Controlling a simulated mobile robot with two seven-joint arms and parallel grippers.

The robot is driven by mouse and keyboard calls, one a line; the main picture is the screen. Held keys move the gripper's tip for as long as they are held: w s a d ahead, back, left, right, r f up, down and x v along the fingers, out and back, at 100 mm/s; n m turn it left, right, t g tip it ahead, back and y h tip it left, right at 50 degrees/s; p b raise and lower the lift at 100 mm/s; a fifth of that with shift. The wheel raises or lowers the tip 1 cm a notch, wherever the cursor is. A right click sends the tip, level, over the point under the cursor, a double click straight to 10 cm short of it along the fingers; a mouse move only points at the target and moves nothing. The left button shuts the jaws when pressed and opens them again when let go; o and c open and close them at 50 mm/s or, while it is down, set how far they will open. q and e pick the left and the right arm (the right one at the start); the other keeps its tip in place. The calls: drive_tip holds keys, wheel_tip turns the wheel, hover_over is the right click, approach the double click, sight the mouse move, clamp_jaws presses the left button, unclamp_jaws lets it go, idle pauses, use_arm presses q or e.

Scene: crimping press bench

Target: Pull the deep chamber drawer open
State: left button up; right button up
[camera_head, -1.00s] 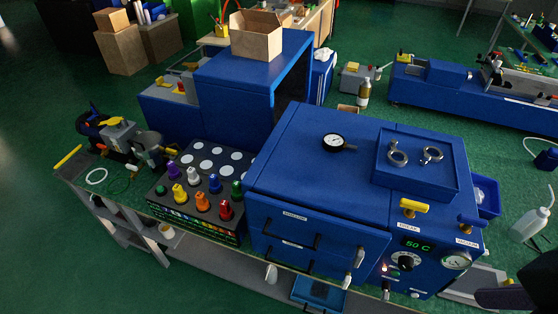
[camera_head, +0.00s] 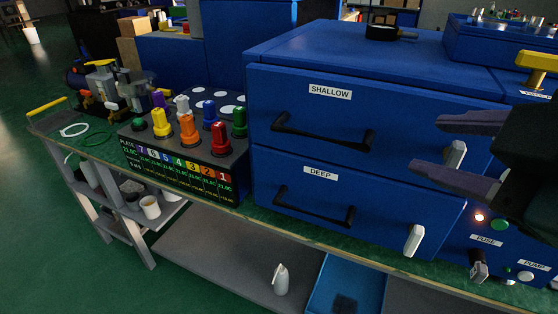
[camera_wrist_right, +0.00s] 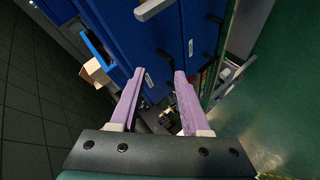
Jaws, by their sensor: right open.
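The deep drawer (camera_head: 350,195) is the lower blue drawer front of the cabinet and is marked DEEP. It looks shut, flush with the front. Its black bar handle (camera_head: 314,207) is clear, with nothing on it. A pale latch lever (camera_head: 413,240) sits at its right end. My right gripper (camera_head: 430,146) is open and empty, in front of the cabinet's right side, up and to the right of the deep handle and apart from it. In the right wrist view its two purple fingers (camera_wrist_right: 159,76) are spread, with the blue fronts beyond. My left gripper is not in view.
The shallow drawer (camera_head: 400,115) above has its own black handle (camera_head: 322,132) and a pale lever (camera_head: 455,155) beside my fingers. Left stands a rack with coloured knobs (camera_head: 185,150). Fuse and pump controls (camera_head: 490,240) are at lower right. Space before the deep handle looks free.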

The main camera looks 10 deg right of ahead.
drive_tip(key=w+a+f+n+t+y+b, duration=0.1)
drive_tip(key=w+f+n+t+b, duration=0.15)
drive_tip(key=f+b, duration=0.55)
drive_tip(key=w+a+f+n+t+b, duration=0.1)
drive_tip(key=f+n+b, duration=0.2)
drive_tip(key=f+b, duration=0.5)
drive_tip(key=n+t+y+b, duration=0.35)
drive_tip(key=n+b, duration=0.25)
drive_tip(key=b, duration=1.3)
approach(310, 213)
drive_tip(key=w, duration=0.1)
drive_tip(key=x, duration=0.3)
drive_tip(key=b+x, duration=0.1)
drive_tip(key=x, duration=0.5)
drive_tip(key=shift+w+f+b, duration=0.2)
drive_tip(key=shift+w+b, duration=0.1)
drive_tip(key=shift+b, duration=0.05)
clamp_jaws()
